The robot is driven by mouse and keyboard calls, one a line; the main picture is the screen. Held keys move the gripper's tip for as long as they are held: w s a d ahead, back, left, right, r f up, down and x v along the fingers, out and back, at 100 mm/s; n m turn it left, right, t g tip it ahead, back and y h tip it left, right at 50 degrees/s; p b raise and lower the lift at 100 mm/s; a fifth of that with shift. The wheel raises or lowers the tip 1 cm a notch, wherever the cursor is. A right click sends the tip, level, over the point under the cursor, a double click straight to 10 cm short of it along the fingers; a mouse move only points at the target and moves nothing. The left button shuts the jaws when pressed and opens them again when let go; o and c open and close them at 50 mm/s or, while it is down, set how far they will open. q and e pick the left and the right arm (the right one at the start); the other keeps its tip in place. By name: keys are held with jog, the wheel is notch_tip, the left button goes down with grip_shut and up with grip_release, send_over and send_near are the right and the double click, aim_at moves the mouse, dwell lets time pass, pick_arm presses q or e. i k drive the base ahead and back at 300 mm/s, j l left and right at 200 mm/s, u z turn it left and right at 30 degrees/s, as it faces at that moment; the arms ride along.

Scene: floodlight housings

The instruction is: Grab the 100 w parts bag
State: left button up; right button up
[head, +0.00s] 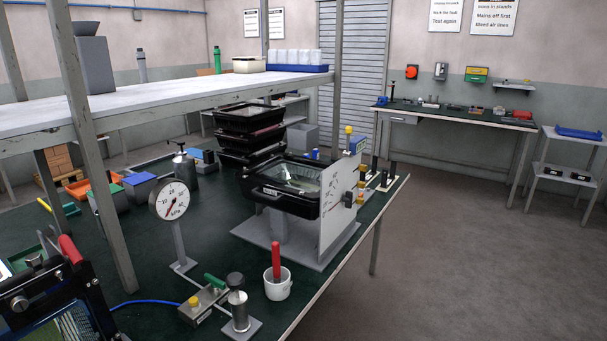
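I cannot pick out a parts bag marked 100 W in the head view; no such label is readable. A black floodlight housing (285,195) with a clear front sits tilted on a grey stand on the dark green bench (215,228). Several similar black housings (247,139) are stacked behind it. Another black framed unit (55,300) is cut off at the lower left, with a red handle on top. Neither of my grippers is in view.
A pressure gauge (169,200), a white cup (277,285) with a red-handled tool and a small valve block (203,303) stand on the near bench. Steel posts and a white shelf (190,93) rise above it. Grey floor (450,250) is clear at right, before a second bench (460,118).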

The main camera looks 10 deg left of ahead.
aim_at(305, 54)
jog(key=i+l+z, duration=0.45)
jog(key=i, duration=0.45)
jog(key=i+z, duration=0.4)
jog(key=i, duration=2.4)
jog(key=i+l, duration=0.1)
jog(key=i, duration=1.75)
jog(key=i+j+u, duration=0.2)
jog(key=i+u, duration=1.1)
jog(key=i+l+u, duration=0.25)
jog(key=u, duration=0.2)
jog(key=i+j+u, duration=0.25)
jog(key=i+u, duration=0.15)
jog(key=i, duration=0.2)
jog(key=i+u, duration=0.4)
jog(key=i, duration=0.25)
jog(key=i+l+u, duration=0.1)
jog(key=i+u, duration=0.35)
jog(key=i, duration=1.45)
jog(key=i+u, duration=0.1)
jog(key=i, duration=1.15)
jog(key=i+l, duration=0.2)
jog(key=i, duration=1.05)
jog(key=i+j+u, duration=0.15)
jog(key=i+u, duration=0.6)
jog(key=i, duration=0.15)
jog(key=i+l+u, duration=0.15)
jog(key=i+u, duration=0.25)
jog(key=i+l+u, duration=0.35)
jog(key=i+j, duration=0.05)
jog(key=i, duration=0.05)
